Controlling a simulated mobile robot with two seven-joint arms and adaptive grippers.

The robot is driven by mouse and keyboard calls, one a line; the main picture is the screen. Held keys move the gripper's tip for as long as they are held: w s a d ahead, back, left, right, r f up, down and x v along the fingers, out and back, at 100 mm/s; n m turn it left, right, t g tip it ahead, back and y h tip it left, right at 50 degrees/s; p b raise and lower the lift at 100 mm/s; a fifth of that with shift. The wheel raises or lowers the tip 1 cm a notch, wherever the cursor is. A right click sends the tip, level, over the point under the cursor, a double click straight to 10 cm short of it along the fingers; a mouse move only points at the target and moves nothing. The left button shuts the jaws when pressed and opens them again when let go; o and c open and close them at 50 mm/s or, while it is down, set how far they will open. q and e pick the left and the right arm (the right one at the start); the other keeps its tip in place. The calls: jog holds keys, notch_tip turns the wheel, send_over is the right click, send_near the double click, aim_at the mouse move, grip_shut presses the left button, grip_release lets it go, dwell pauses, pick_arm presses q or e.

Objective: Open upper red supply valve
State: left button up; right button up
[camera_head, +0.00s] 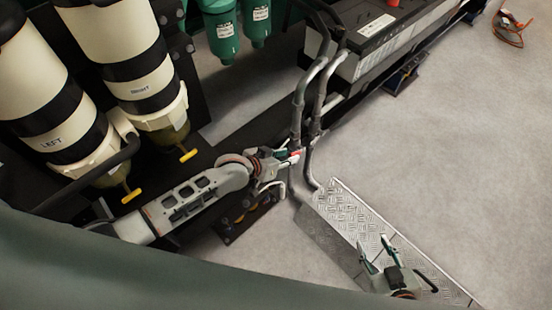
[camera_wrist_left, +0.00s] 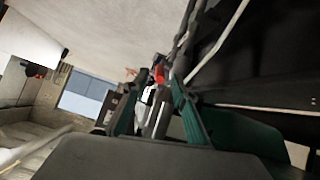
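A small red valve handle (camera_head: 295,154) shows at the two bent grey hoses, just beyond the fingertips of my left gripper (camera_head: 284,160). In the left wrist view the red handle (camera_wrist_left: 159,74) appears near the right fingertip. The two dark green fingers of my left gripper (camera_wrist_left: 152,96) stand apart there, with grey and white parts between or behind them. I cannot tell whether a finger touches the handle. My right gripper (camera_head: 377,252) is open and empty above the metal tread plate at the lower right.
Two cream filter housings marked LEFT (camera_head: 48,120) and RIGHT (camera_head: 140,85), with yellow drain handles (camera_head: 131,196) below, stand at the left. A black battery-like box (camera_head: 390,35) stands at the top. The tread plate (camera_head: 345,215) lies below the hoses.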

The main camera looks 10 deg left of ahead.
pick_arm(q)
jog(key=v, duration=0.6)
jog(key=shift+s, duration=0.1)
